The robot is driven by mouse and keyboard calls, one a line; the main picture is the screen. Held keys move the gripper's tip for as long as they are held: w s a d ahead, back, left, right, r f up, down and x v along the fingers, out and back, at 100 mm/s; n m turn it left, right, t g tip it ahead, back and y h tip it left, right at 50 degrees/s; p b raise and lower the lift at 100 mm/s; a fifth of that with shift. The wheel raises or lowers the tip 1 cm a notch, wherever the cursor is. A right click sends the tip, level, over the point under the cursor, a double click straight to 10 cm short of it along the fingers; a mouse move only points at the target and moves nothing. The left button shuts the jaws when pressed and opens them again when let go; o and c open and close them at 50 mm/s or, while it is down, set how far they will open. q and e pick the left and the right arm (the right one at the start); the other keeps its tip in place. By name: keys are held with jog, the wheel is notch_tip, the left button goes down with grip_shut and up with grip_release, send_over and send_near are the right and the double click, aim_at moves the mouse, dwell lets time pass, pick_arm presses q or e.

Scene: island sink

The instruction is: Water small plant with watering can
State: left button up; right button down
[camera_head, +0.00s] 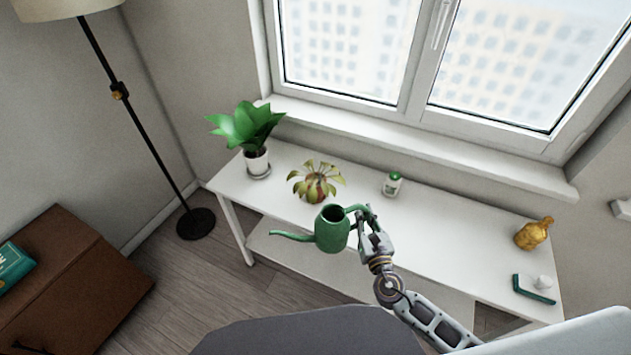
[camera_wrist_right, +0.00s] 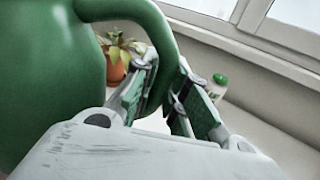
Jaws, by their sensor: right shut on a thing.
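My right gripper (camera_head: 368,222) is shut on the handle of the green watering can (camera_head: 332,232) and holds it in the air in front of the table's near edge. The can is about upright, its long spout pointing left. In the right wrist view the can (camera_wrist_right: 50,75) fills the left side, with its handle between the fingers of my right gripper (camera_wrist_right: 168,105). A small plant with yellow-green drooping leaves in a reddish pot (camera_head: 317,190) stands on the table behind the can; it also shows in the wrist view (camera_wrist_right: 118,68). My left gripper is not in view.
A white table (camera_head: 440,232) stands under the window. On it are a larger leafy plant in a white pot (camera_head: 257,163), a green-capped white bottle (camera_head: 392,184), a golden figurine (camera_head: 534,234) and a dark green item (camera_head: 533,290). A floor lamp (camera_head: 140,130) stands left.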

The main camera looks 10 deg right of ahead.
jog(key=shift+f+b, duration=0.3)
jog(key=shift+f, duration=0.05)
jog(key=shift+r, duration=0.15)
